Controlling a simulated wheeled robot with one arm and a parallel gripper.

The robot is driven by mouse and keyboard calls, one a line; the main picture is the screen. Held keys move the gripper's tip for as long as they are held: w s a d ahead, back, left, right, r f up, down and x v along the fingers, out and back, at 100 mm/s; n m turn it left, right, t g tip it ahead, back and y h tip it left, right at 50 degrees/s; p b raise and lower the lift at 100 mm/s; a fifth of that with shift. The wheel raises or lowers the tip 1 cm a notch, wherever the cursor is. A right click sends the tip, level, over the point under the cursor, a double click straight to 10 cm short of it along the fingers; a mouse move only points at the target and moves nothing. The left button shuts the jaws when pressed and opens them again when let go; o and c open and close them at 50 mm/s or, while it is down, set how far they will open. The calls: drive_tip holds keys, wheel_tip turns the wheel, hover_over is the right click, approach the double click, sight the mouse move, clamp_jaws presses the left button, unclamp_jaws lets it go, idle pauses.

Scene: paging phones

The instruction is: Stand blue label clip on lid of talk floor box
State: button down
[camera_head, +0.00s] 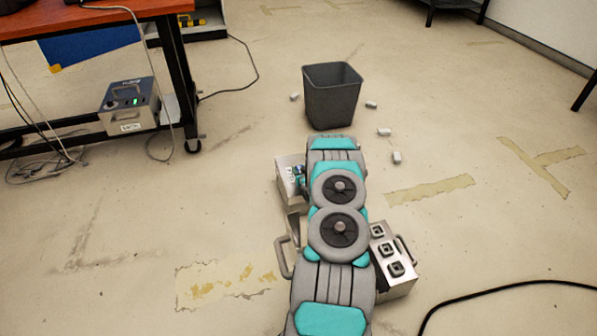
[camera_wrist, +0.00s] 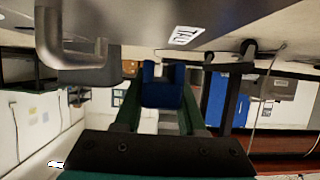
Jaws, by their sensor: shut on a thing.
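In the wrist view, my gripper (camera_wrist: 161,98) is shut on the blue label clip (camera_wrist: 162,88), which sits between its dark green-edged fingers. Close beyond it, a grey metal box (camera_wrist: 225,16) fills the top of the view. It has a bent grey handle (camera_wrist: 72,52) and a white label (camera_wrist: 188,36) with dark letters, only partly readable. The clip appears apart from the box. A metal floor box (camera_head: 400,287) with square black sockets shows right of my arm, partly covered. I cannot tell its label.
Another metal box (camera_head: 292,202) with small fittings stands left of my arm. A dark grey bin (camera_head: 332,95) stands beyond, with several small pale pieces around it. A table (camera_head: 90,18) with a device below is at left. A black cable (camera_head: 510,288) crosses the right floor.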

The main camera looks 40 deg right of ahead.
sight(299, 171)
drive_tip(key=shift+w+d, duration=0.85)
drive_tip(key=shift+w, duration=0.25)
drive_tip(key=shift+f, duration=1.8)
drive_tip(key=shift+f, duration=0.15)
drive_tip(key=c, duration=0.5)
unclamp_jaws()
